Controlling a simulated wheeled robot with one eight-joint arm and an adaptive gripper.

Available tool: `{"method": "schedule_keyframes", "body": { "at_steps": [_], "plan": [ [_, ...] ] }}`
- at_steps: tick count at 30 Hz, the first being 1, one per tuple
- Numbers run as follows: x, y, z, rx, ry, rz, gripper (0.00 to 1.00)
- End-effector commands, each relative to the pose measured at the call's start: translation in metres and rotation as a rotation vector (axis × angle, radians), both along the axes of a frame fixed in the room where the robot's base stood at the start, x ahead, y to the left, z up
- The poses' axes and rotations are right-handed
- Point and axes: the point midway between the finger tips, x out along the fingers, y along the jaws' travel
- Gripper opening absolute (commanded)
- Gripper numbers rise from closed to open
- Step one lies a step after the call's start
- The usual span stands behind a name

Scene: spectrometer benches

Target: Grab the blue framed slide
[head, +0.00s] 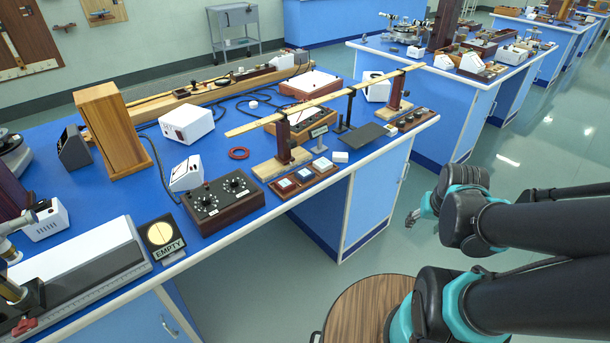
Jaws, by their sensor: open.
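Small square framed slides sit in a row in reddish-brown wooden holders near the front edge of the blue bench. The middle one (305,174) looks pale with a bluish frame. The left one (284,184) and the right one (323,165) are also pale in the centre. At this size I cannot tell for certain which frame is blue. My gripper (417,214) is open and empty. It hangs over the aisle floor, to the right of the bench and well apart from the slides.
A long wooden rail (320,102) on posts runs above the bench just behind the slides. A dark control box (222,197) with dials stands left of them. A round wooden stool (368,312) stands in front. The aisle floor (300,270) is otherwise clear.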

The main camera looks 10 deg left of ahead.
Motion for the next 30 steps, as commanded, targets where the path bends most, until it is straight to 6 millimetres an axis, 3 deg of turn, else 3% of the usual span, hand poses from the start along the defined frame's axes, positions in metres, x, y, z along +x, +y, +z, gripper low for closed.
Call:
{"method": "schedule_keyframes", "body": {
  "at_steps": [9, 14, 17, 21, 24, 30],
  "plan": [
    [0.001, 0.001, 0.001, -0.001, 0.001, 0.004, 0.53],
    [0.028, 0.021, 0.020, -0.005, 0.019, 0.087, 0.53],
    [0.060, 0.053, 0.044, -0.013, 0.045, 0.198, 0.53],
    [0.104, 0.117, 0.083, -0.030, 0.088, 0.383, 0.53],
    [0.125, 0.169, 0.110, -0.046, 0.118, 0.515, 0.53],
    [0.143, 0.272, 0.157, -0.079, 0.169, 0.752, 0.53]
  ]
}}
